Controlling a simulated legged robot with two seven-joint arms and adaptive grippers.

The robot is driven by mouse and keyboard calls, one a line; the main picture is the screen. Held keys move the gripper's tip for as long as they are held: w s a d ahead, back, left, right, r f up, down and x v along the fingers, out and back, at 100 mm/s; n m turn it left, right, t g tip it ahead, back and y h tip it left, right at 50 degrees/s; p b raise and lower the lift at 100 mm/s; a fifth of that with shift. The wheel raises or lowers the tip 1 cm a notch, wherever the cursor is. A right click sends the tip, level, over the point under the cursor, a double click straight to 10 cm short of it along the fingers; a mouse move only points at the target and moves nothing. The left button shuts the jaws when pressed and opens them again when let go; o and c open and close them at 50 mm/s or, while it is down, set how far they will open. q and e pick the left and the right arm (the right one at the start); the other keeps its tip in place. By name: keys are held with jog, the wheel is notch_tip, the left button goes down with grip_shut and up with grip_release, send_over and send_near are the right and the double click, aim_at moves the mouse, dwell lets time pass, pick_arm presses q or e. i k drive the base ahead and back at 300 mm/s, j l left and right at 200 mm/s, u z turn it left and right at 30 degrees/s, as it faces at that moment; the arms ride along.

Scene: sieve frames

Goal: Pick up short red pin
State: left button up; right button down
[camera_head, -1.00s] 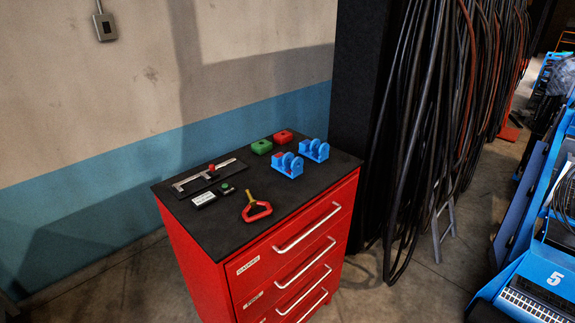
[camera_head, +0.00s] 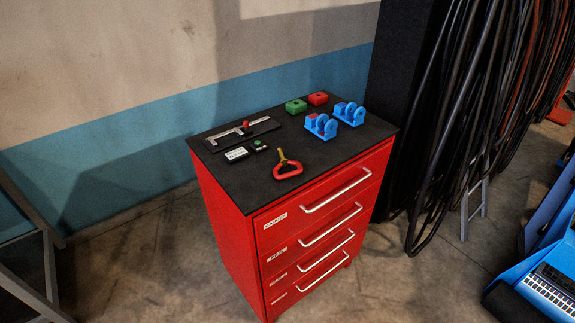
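A small upright red piece (camera_head: 245,125), which looks like a short pin, stands by a silver caliper (camera_head: 228,134) on a dark plate, on the black top (camera_head: 340,155) of a red drawer cabinet (camera_head: 228,210). Two blue bracket-like holders (camera_head: 321,127) (camera_head: 349,114) stand at the right of the top, with small red parts beside or in them; I cannot tell exactly what these are. Neither of my grippers is in view.
A red-handled tool with a yellow shaft (camera_head: 288,170) lies near the front edge. A green block (camera_head: 296,107), a red block (camera_head: 318,99) and a small white-faced device (camera_head: 237,154) are also on top. Hanging black cables (camera_head: 455,120) are at right; a wall is behind.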

aim_at(284, 163)
jog(key=i+l, duration=0.2)
jog(key=l, duration=0.2)
jog(key=i+l, duration=0.15)
jog(key=l, duration=0.25)
jog(key=i+l, duration=0.2)
jog(key=l, duration=0.2)
jog(key=i+l, duration=0.2)
jog(key=l, duration=0.2)
jog(key=i+l, duration=0.15)
jog(key=l, duration=0.2)
